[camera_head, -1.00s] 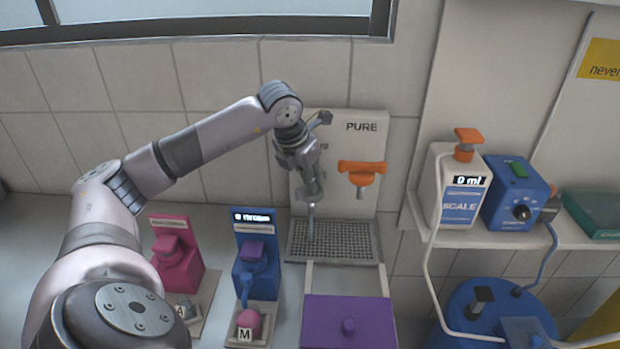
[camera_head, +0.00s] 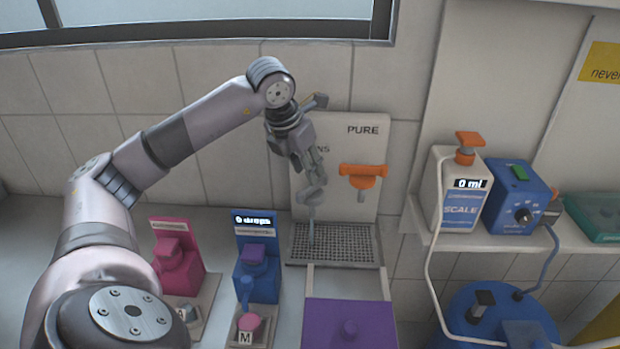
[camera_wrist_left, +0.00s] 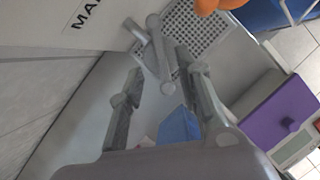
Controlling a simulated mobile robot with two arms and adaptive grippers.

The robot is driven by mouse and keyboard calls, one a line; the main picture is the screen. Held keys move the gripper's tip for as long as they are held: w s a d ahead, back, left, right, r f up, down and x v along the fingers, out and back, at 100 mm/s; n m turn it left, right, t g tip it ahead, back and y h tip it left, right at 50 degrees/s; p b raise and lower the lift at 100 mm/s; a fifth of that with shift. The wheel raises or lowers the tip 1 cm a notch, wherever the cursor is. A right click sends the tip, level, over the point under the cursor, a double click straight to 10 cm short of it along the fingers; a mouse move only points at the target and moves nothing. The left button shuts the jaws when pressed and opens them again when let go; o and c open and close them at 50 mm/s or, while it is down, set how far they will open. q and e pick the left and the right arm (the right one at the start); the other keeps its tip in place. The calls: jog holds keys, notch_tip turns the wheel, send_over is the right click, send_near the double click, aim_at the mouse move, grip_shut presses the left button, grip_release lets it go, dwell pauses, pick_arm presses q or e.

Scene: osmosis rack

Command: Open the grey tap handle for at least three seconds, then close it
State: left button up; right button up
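The grey tap (camera_head: 311,197) is on the left half of the pale wall panel, above the drip grid (camera_head: 345,243). In the left wrist view the grey tap (camera_wrist_left: 158,50) shows as a bar and a round-ended tube. My left gripper (camera_head: 312,160) is just above and in front of the tap, partly hiding it. In the wrist view its two fingers (camera_wrist_left: 160,62) are apart, with the tap's lower end between them in the picture. Whether a finger touches the handle I cannot tell. My right gripper is not in view.
An orange tap (camera_head: 363,172) sits right of the grey one under "PURE". Below stand a pink dispenser (camera_head: 178,262), a blue dispenser (camera_head: 257,270) and a purple box (camera_head: 350,325).

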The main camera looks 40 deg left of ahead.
pick_arm(q)
jog(key=v, duration=0.6)
jog(key=shift+r, duration=0.4)
jog(key=shift+s+d+f, duration=0.1)
jog(key=shift+s, duration=0.05)
